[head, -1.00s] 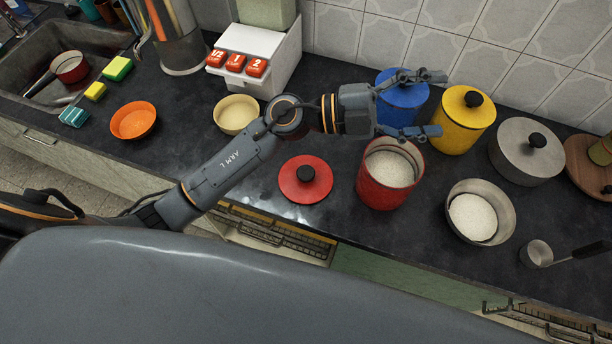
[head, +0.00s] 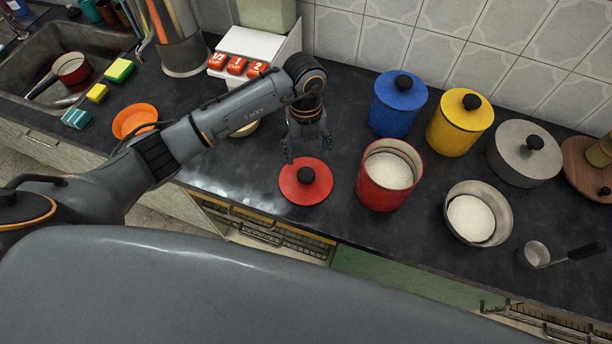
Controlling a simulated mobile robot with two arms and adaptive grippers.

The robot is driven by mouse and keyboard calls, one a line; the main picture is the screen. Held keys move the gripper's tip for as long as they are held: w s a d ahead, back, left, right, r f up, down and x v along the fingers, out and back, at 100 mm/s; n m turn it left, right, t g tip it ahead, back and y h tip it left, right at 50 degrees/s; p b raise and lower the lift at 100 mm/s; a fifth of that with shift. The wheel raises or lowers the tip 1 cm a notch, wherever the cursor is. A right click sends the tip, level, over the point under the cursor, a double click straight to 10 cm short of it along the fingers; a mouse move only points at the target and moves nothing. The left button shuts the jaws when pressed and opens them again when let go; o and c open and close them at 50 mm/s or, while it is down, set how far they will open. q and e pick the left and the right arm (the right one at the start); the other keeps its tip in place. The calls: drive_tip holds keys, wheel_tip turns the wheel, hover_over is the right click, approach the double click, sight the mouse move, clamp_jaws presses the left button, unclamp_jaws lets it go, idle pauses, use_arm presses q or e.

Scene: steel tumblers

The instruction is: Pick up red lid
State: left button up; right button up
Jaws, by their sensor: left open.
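The red lid (head: 304,191) lies flat on the dark counter, with its black knob facing up. The open red canister (head: 383,188), filled with white grains, stands just right of the lid. My left gripper (head: 307,154) points down over the back edge of the lid, near the knob. Its fingers are apart and hold nothing. I cannot tell its exact height above the lid. My right gripper is not in view.
Blue (head: 398,105) and yellow (head: 460,123) lidded canisters stand behind. A steel pot (head: 524,152), a bowl of white grains (head: 477,214) and a measuring cup (head: 535,254) are to the right. An orange bowl (head: 134,120) is left. The counter's front edge is close below the lid.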

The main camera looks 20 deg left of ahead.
sight(306, 174)
use_arm(q)
drive_tip(key=f, duration=0.3)
drive_tip(key=shift+s+d, duration=0.1)
drive_tip(key=shift+s, duration=0.15)
drive_tip(key=f+p, duration=0.1)
drive_tip(key=f, duration=0.1)
drive_tip(key=s+f+p, duration=0.1)
drive_tip(key=f, duration=0.1)
drive_tip(key=shift+s+f+p, duration=0.15)
drive_tip(key=shift+f+p, duration=0.15)
drive_tip(key=shift+f, duration=0.35)
drive_tip(key=c, duration=1.3)
